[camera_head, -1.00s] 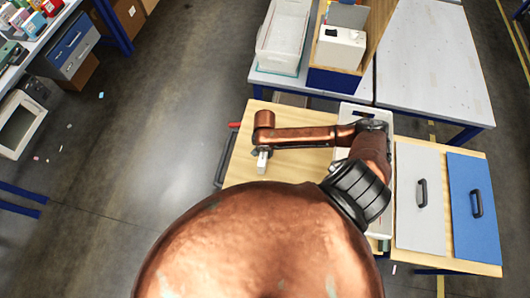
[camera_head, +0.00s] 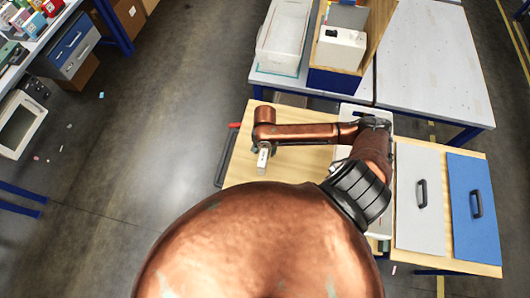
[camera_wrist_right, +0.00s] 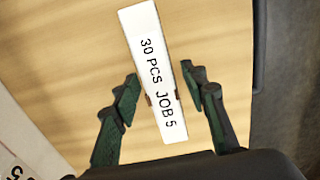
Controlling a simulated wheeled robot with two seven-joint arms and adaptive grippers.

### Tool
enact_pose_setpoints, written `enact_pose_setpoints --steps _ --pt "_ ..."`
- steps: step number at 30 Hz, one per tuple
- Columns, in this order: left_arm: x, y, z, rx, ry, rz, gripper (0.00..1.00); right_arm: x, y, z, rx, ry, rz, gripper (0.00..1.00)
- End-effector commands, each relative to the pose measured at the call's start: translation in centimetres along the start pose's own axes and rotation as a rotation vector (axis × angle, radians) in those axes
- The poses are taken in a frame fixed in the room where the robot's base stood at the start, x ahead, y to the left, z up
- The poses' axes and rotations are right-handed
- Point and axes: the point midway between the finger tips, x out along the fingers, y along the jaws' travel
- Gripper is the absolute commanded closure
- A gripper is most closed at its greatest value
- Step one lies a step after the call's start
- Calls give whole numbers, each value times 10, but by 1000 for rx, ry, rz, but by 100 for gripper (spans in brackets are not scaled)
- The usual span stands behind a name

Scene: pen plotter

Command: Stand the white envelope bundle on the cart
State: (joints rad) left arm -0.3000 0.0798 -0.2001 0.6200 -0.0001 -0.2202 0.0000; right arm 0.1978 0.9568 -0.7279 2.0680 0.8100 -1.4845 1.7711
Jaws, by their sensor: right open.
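The white envelope bundle (camera_head: 263,159) is at the left part of the light wood cart top (camera_head: 240,168). In the right wrist view I see its narrow white face (camera_wrist_right: 152,62) with the print "30 PCS JOB 5". My right gripper (camera_wrist_right: 160,82) is open, with one green-padded finger on each side of the bundle and visible gaps between. In the head view the right gripper (camera_head: 263,147) is small and right at the bundle. The bundle's lower part is hidden, so I cannot tell how it meets the cart. My left gripper is not in view.
A white tray-like piece (camera_head: 352,112) lies partly under my right arm. Grey (camera_head: 418,200) and blue (camera_head: 475,210) panels with black handles are on the right. The cart has a dark handle (camera_head: 227,158).

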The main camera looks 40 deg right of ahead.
Motion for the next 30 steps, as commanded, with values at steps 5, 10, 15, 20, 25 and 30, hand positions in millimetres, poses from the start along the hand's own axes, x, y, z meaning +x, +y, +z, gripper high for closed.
enact_pose_setpoints --steps 5,10,15,20,25,30 --pt "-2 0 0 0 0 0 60 -41 -1 -1 -1 2 -3 60" --pt "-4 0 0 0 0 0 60 -71 0 -1 -1 2 -1 60" --pt "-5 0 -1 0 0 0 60 -87 0 0 0 1 -1 60" --pt "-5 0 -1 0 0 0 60 -91 0 0 0 0 0 60" --pt "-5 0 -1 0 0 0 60 -91 0 0 0 0 0 60" --pt "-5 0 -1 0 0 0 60 -90 0 0 0 0 0 48"
